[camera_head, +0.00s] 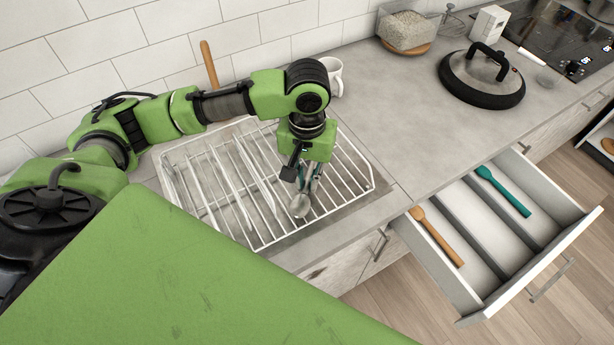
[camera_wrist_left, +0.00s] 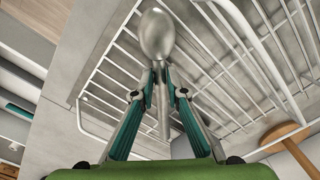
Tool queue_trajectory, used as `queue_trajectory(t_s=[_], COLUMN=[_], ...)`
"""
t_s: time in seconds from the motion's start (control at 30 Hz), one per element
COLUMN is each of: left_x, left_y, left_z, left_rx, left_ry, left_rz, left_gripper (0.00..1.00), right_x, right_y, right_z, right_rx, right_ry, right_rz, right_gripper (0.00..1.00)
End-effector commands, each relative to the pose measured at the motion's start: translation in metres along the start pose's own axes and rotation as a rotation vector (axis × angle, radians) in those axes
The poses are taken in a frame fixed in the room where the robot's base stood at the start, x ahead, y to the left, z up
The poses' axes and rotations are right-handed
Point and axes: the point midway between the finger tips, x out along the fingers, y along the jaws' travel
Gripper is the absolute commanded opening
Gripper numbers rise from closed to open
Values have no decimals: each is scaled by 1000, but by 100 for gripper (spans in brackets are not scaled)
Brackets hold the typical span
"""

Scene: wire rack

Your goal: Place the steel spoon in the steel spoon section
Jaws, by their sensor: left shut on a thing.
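The steel spoon (camera_head: 300,205) is held in my left gripper (camera_head: 309,180), over the white wire rack (camera_head: 343,161). In the left wrist view the fingertips (camera_wrist_left: 160,74) are closed around the handle of the spoon (camera_wrist_left: 157,36), just behind its bowl. The spoon's bowl points away from the palm. An open drawer (camera_head: 462,297) at the right has long sections split by grey dividers. A wooden utensil (camera_head: 437,236) lies in the left section and a teal utensil (camera_head: 503,191) in the right one. The middle section (camera_head: 486,222) is empty. My right gripper is not in view.
A white mug (camera_head: 333,75) stands behind the rack, and a wooden handle (camera_head: 209,66) rises by the wall. A black-rimmed lid (camera_head: 481,77) and a glass container (camera_head: 408,31) stand on the counter. The counter between rack and lid is clear.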

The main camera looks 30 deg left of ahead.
Motion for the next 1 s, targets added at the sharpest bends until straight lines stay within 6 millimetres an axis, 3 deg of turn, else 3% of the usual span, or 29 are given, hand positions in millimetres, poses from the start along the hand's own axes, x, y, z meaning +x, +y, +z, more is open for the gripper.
queue_trajectory(t_s=[0.17, 0.2, 0.23, 0.27, 0.67, 0.83, 1.0], left_x=[2, 2, 2, 2, -2, -28, -67], left_y=[0, 0, 0, 0, 0, 1, 2], left_z=[0, 0, 0, 0, -1, -1, -1], left_rx=[0, 0, 0, 0, 0, 0, 1], left_ry=[-1, 0, 0, 0, 3, 6, 6], left_rz=[1, 1, 1, 1, 1, 4, 4], left_gripper=[0, 21, 29, 30, 30, 30, 30], right_x=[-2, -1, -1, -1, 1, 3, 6], right_y=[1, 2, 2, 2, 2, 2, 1], right_z=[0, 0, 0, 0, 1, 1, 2], right_rx=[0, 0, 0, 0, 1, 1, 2], right_ry=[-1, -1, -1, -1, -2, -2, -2], right_rz=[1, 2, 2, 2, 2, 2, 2], right_gripper=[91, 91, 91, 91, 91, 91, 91])
